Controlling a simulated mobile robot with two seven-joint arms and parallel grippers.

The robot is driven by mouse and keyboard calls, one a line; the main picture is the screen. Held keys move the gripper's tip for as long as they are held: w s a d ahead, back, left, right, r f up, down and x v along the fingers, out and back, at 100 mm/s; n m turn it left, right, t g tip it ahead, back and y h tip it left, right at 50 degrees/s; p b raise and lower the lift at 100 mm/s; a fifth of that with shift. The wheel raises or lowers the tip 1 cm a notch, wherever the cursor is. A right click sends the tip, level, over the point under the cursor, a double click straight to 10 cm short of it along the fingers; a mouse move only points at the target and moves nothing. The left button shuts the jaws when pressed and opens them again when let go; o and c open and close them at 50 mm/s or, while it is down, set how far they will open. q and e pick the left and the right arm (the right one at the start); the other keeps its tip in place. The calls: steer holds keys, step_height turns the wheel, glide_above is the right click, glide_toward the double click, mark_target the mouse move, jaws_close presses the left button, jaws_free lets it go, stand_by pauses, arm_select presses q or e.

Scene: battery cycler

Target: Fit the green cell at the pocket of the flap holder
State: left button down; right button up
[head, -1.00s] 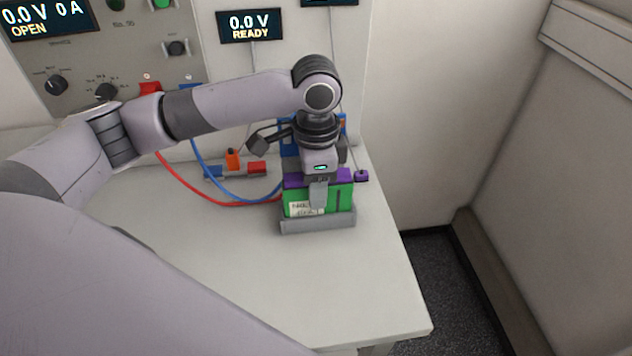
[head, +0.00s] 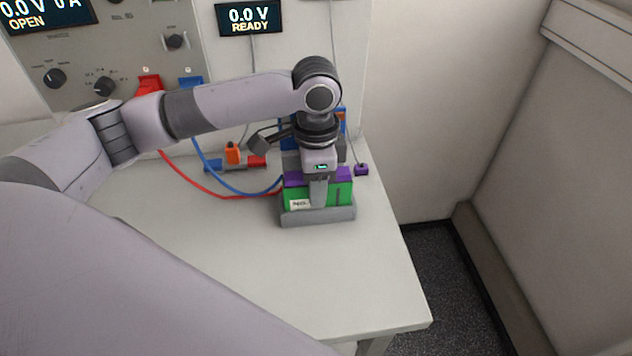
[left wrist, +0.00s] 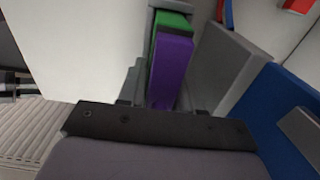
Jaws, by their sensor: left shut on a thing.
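The green cell (head: 343,194) with a purple top band and a white label stands upright in the grey flap holder (head: 318,217) near the table's right side. The holder's front wall hides the cell's lower part. My left gripper (head: 319,193) points down over the cell and is shut on it, with one finger in front of its face. In the left wrist view the cell's purple top (left wrist: 171,70) shows beyond the gripper body, beside grey holder walls (left wrist: 222,68). Whether the cell rests on the pocket floor is hidden. My right gripper is not in view.
Blue parts (left wrist: 265,110) stand close behind the holder. Red and blue cables (head: 232,192) run to its left from the cycler panel. An orange clip (head: 232,153) and a small purple plug (head: 361,170) are nearby. The table's front is clear.

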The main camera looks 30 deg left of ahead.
arm_select(q)
steer(key=shift+r, duration=0.1)
steer(key=c, duration=0.7)
jaws_free()
